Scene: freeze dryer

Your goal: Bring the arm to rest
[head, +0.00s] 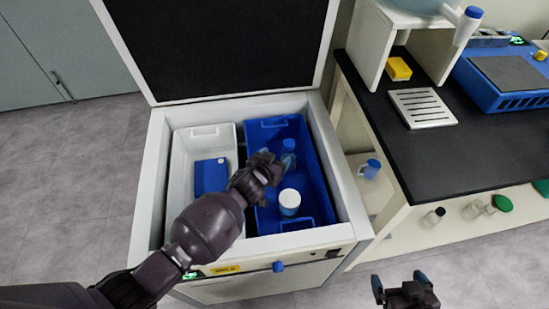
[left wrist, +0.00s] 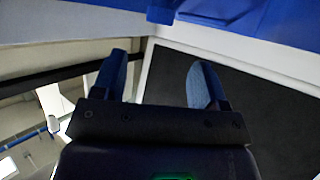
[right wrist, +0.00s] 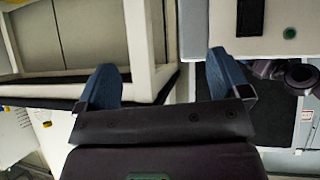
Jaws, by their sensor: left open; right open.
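My left arm reaches in from the left over the open freeze dryer (head: 342,190). My right gripper (head: 400,283) is low at the front right, in front of the bench and over the floor. In the right wrist view its fingers (right wrist: 163,70) are spread and empty.
A white-lidded jar (head: 289,202) stands in the blue bin. The white bin (head: 208,132) beside it holds a blue item (head: 210,176). The dark-lined lid (head: 220,45) stands raised behind. A black-topped bench (head: 440,155) is at right. Floor is clear at left.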

